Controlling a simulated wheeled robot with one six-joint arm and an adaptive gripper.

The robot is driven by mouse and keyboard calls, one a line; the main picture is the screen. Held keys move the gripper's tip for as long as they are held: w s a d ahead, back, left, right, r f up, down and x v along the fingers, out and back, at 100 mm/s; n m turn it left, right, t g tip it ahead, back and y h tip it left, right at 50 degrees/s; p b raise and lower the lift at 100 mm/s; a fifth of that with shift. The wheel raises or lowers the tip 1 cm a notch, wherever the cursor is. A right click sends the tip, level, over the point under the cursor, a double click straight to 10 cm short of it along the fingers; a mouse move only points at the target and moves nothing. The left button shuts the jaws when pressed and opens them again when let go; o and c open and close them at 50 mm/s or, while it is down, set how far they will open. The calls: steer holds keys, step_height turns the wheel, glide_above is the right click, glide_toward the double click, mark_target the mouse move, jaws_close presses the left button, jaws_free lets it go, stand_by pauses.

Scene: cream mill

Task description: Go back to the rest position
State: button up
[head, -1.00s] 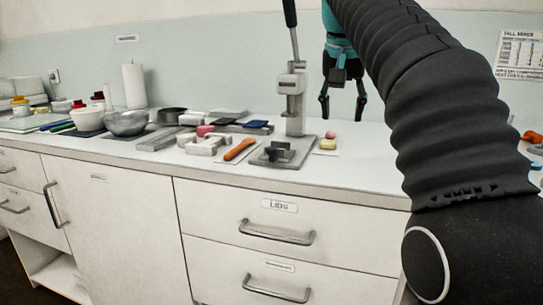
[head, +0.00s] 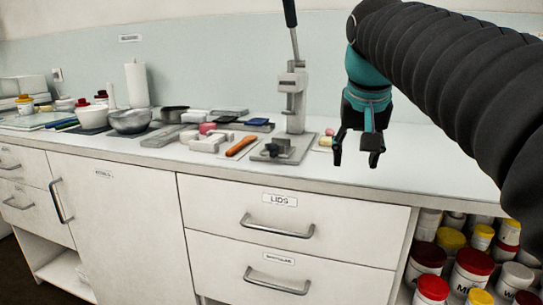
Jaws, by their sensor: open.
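My gripper (head: 356,158) is in the head view, right of the middle, with its fingers pointing down. It is open and empty, with a clear gap between the fingertips. It hangs around the front part of the counter (head: 430,165), to the right of the lever press (head: 293,105). My ribbed black arm comes in from the right and hides part of the wall and the counter's right end.
A yellow piece (head: 325,141) and a pink piece (head: 329,132) lie between press and gripper. Several lidded tubs (head: 472,268) fill the open shelf below right.

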steer(key=s+f+n, duration=0.1)
steer(key=s+f, duration=0.8)
steer(key=f, duration=0.3)
steer(key=s+f+n+y, duration=0.1)
steer(key=s+f, duration=0.7)
steer(key=f, duration=0.4)
steer(key=shift+s+d+f+t, duration=0.3)
steer(key=shift+s+t, duration=0.05)
steer(key=shift+t, duration=0.05)
